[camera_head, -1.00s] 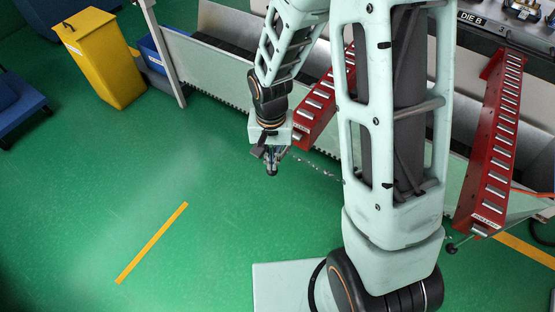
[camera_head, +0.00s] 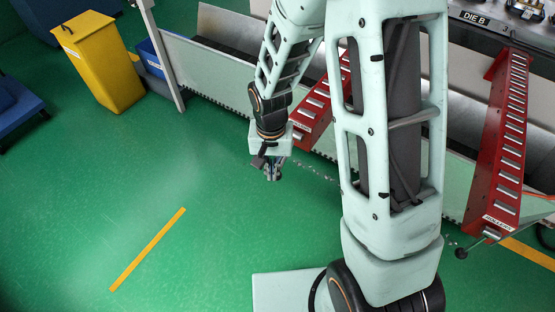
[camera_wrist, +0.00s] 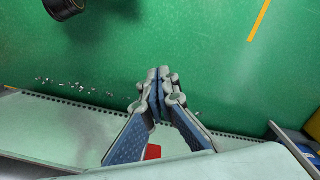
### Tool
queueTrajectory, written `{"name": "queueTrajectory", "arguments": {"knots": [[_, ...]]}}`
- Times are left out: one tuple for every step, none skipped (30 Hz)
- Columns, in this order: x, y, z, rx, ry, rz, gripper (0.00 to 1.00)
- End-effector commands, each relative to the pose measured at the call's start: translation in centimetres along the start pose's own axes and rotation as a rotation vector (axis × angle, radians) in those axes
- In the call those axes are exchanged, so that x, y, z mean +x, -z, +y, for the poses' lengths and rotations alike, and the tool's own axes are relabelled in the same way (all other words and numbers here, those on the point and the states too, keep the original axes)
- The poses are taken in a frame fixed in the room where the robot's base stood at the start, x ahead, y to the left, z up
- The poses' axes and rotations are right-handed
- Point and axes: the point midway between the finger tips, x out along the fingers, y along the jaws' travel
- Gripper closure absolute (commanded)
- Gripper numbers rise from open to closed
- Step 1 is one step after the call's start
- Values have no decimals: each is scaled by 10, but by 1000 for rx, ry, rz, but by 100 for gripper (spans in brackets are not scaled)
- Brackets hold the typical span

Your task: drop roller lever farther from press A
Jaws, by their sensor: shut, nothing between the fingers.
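The right red roller rack (camera_head: 497,150) slopes down toward me, with a "ROLLER" label at its low end. A thin lever with a black ball knob (camera_head: 461,253) sticks out to the left below that end. A left red roller rack (camera_head: 316,110) is partly behind my arm, and no knob shows on it. My gripper (camera_head: 273,176) hangs over the green floor just left of the left rack's low end, far from the black knob. In the wrist view my gripper (camera_wrist: 157,80) has its fingertips together with nothing between them. A small red patch (camera_wrist: 152,152) shows behind the fingers.
A grey wall panel (camera_head: 215,75) with a toothed lower edge runs behind my gripper. A yellow bin (camera_head: 98,60) and blue bin (camera_head: 150,55) stand back left. A "DIE B" sign (camera_head: 475,18) is at the top right. Metal bits (camera_wrist: 80,86) lie on the floor.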

Motion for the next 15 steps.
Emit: {"name": "queueTrajectory", "arguments": {"knots": [[5,0,0,0,0,-1,100],[7,0,0,0,0,-1,100],[9,0,0,0,0,-1,100],[10,0,0,0,0,-1,100],[12,0,0,0,0,-1,100],[14,0,0,0,0,-1,100],[15,0,0,0,0,-1,100],[17,0,0,0,0,-1,100],[19,0,0,-1,0,-1,100],[20,0,0,-1,0,-1,100],[22,0,0,-1,0,-1,100],[24,0,0,-1,0,0,100],[25,0,0,-1,0,0,100],[27,0,0,-1,0,0,100],[29,0,0,-1,0,0,100]]}}
